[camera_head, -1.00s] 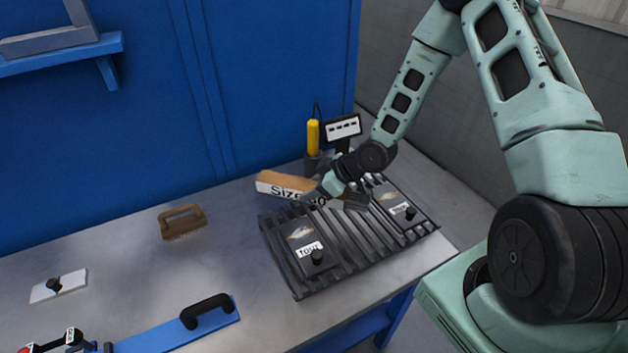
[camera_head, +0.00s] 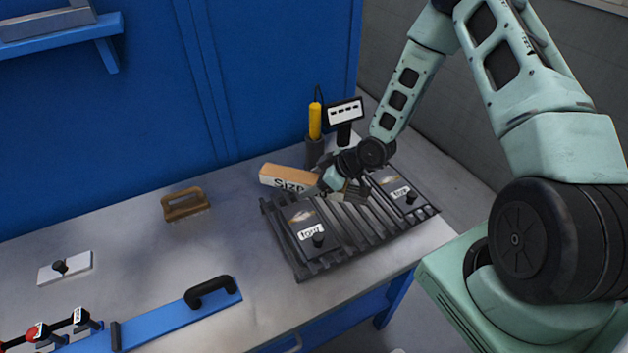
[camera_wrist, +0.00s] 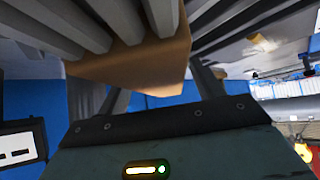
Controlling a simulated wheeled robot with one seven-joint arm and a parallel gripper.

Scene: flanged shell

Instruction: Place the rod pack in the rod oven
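The rod pack seems to be the tan box with a white "Size" label (camera_head: 288,180), low over the bench at the back left of the slatted rack. My gripper (camera_head: 338,188) is at its right end and hides that end. In the wrist view the box (camera_wrist: 135,65) lies between the two fingers (camera_wrist: 160,92), and the gripper looks shut on it. Contact is partly hidden. I cannot tell whether the box touches the bench or rack. I see nothing that I can clearly identify as the rod oven.
The slatted rack (camera_head: 350,244) carries two dark labelled plates with black knobs. Behind it stand a yellow-handled tool (camera_head: 315,121) and a small display (camera_head: 345,111). A brush (camera_head: 185,204), a knobbed white plate (camera_head: 65,267) and a blue handled bar (camera_head: 182,316) lie leftward. Blue panels close the back.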

